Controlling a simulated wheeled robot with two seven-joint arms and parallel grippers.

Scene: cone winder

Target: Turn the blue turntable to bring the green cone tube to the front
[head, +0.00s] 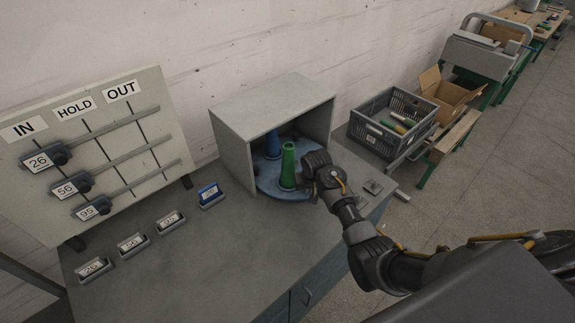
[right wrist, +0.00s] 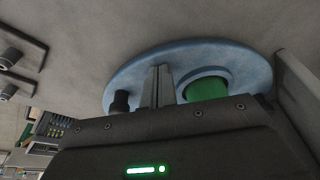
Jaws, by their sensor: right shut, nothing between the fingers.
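The blue turntable (head: 270,187) sits in the open-fronted grey cabinet (head: 232,150), its front part on the bench side. The green cone tube (head: 288,165) stands upright toward the turntable's front right, beside my right gripper. A blue cone tube (head: 272,145) stands further back. My right gripper (head: 307,182) is shut and empty at the turntable's right edge. In the right wrist view, its closed fingers (right wrist: 158,86) are between a dark knob (right wrist: 121,102) and the green tube's base (right wrist: 207,90), over the turntable (right wrist: 140,70). Whether they touch the knob is unclear. My left gripper is not in view.
A board (head: 100,150) with IN, HOLD and OUT labels and numbered tags stands left. Several small label holders (head: 130,243) line the bench (head: 190,280). A grey crate (head: 393,122) stands right of the cabinet. The cabinet walls closely flank the turntable; the bench's front is clear.

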